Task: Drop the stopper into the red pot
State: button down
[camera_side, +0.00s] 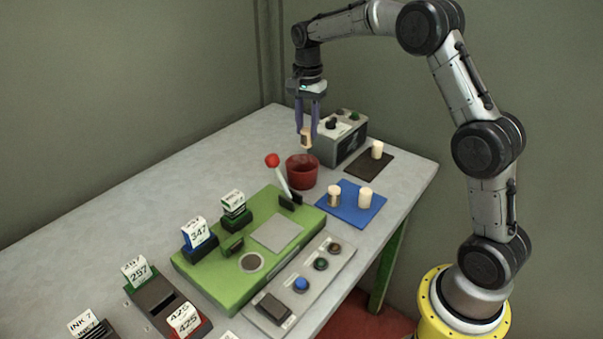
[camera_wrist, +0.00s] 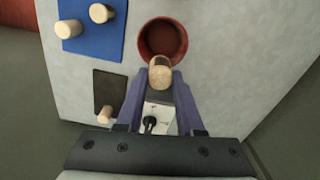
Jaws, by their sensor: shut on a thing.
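A cork stopper (camera_side: 306,138) is held between the fingertips of my gripper (camera_side: 309,134), high above the table. It also shows in the wrist view (camera_wrist: 160,72), at the near rim of the pot in the picture. The red pot (camera_side: 302,176) stands upright on the table, below the stopper. In the wrist view the pot (camera_wrist: 163,36) is open toward me, and the part of its inside that shows is empty. The stopper and gripper cover its near edge there.
A blue mat (camera_side: 345,212) holds two stoppers, and a dark mat (camera_side: 362,165) holds one. A grey box with knobs (camera_side: 344,146) stands just behind the pot. A green machine (camera_side: 205,271) with a red-knobbed lever (camera_side: 272,160) is in front of the pot.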

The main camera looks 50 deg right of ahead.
aim_at(307, 145)
jog(key=shift+f, duration=2.95)
jog(key=shift+c, duration=2.3)
grip_release()
jog(key=shift+r, duration=0.15)
notch_tip(307, 145, up, 14)
jog(key=shift+f, duration=0.25)
jog(key=shift+a, duration=0.15)
